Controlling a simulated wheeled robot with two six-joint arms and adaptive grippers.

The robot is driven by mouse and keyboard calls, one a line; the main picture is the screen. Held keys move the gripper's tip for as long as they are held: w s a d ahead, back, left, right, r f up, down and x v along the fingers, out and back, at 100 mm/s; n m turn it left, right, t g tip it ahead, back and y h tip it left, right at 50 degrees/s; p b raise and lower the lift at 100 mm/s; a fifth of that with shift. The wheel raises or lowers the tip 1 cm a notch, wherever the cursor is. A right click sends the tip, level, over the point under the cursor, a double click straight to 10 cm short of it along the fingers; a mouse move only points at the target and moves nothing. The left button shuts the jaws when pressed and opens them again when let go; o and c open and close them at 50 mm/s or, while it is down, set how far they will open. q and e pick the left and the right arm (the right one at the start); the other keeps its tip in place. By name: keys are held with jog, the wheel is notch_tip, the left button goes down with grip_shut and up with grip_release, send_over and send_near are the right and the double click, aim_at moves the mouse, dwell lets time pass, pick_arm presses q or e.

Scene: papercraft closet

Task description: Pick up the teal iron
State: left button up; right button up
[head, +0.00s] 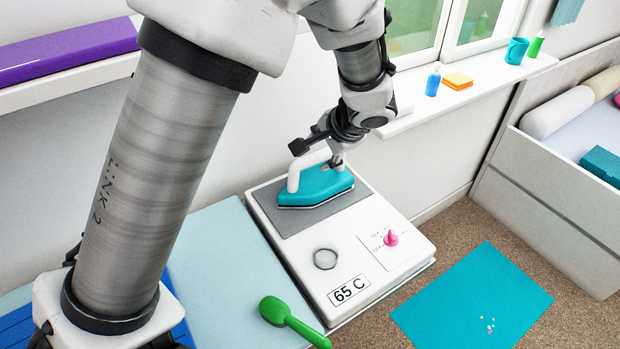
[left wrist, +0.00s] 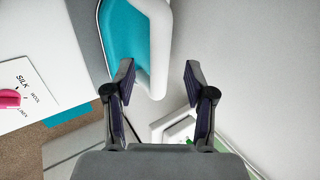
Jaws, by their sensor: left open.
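The teal iron (head: 316,187) with a white handle (head: 294,177) stands on the grey pad (head: 345,203) of a white box marked 65 C (head: 318,268). My left gripper (head: 318,155) is just above the iron, at its handle. In the left wrist view, the open left gripper (left wrist: 160,75) has its two fingers apart. The white handle (left wrist: 158,45) lies just ahead of the gap, with the teal body (left wrist: 122,40) to its left. I cannot tell whether a finger touches the handle. My right gripper is not in view.
A pink knob (head: 391,238) is on the box. A green spoon-like tool (head: 292,322) lies at its front left on the pale board (head: 225,255). A teal mat (head: 475,298) lies on the floor. The wall and window sill (head: 470,92) are close behind the box.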

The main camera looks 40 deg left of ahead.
aim_at(317, 156)
pick_arm(q)
jog(key=shift+f, duration=0.45)
jog(key=x, duration=0.5)
jog(key=shift+w+a+r, duration=0.1)
jog(key=shift+w+a, duration=0.15)
jog(key=shift+a, duration=0.05)
jog(key=shift+d+r, duration=0.15)
jog(key=shift+s+d+r, duration=0.1)
jog(key=shift+s+d, duration=0.05)
jog(key=c, duration=0.3)
grip_shut()
